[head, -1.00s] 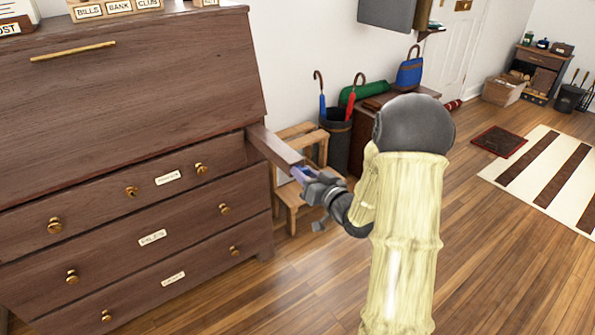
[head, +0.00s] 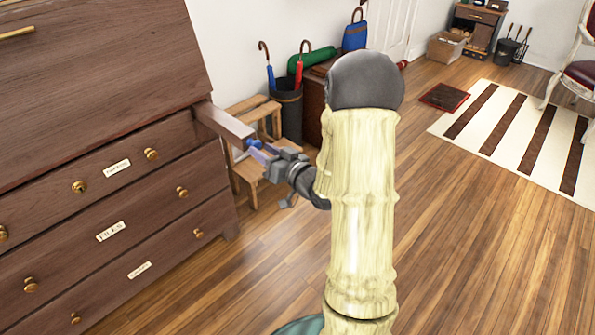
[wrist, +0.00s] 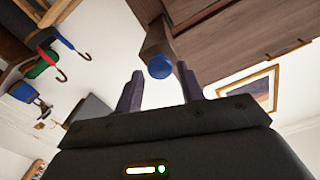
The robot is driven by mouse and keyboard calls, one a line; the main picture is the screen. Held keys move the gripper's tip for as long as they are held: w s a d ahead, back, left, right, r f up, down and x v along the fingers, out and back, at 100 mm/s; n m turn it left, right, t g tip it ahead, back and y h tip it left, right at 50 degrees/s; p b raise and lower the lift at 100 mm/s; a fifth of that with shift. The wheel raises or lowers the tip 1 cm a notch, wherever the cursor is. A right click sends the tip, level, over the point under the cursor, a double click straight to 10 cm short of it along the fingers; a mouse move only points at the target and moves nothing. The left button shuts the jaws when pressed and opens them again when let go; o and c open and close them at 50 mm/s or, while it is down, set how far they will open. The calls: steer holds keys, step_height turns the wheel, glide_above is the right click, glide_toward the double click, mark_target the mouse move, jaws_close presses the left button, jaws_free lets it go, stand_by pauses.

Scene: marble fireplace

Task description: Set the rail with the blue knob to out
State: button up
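The wooden rail (head: 224,124) sticks out from the upper right front of the brown desk (head: 110,205). Its blue knob (head: 253,143) is at the outer end. My gripper (head: 261,152) is at this end in the head view, its fingers pointing toward the knob. In the wrist view the blue knob (wrist: 159,68) shows between and just beyond the two spread fingertips of my gripper (wrist: 160,80). The gripper is open, with a gap on both sides of the knob. The rail (wrist: 156,42) runs back from it to the desk.
A small wooden step stool (head: 250,165) stands beside the desk, below and behind the rail. An umbrella bin (head: 288,108) stands by the wall. The wooden floor (head: 440,220) to the right is clear, with a striped rug (head: 520,135) farther off.

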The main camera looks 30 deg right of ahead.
steer(key=p+v, duration=0.4)
steer(key=v, duration=0.5)
steer(key=shift+s+d+r, duration=0.15)
steer(key=shift+d+r, duration=0.05)
steer(key=shift+r, duration=0.1)
steer(key=p, duration=0.3)
steer(key=shift+s+d, duration=0.15)
steer(key=shift+s, duration=0.05)
steer(key=p, duration=0.2)
steer(key=shift+s+d+p, duration=0.1)
steer(key=shift+s+p, duration=0.2)
steer(key=shift+p, duration=0.05)
steer(key=p+v, duration=0.1)
steer(key=v, duration=0.1)
steer(key=p+v, duration=0.2)
steer(key=shift+s+f+p, duration=0.25)
steer(key=shift+p, duration=0.05)
steer(key=shift+w+a, duration=0.1)
steer(key=shift+a, duration=0.1)
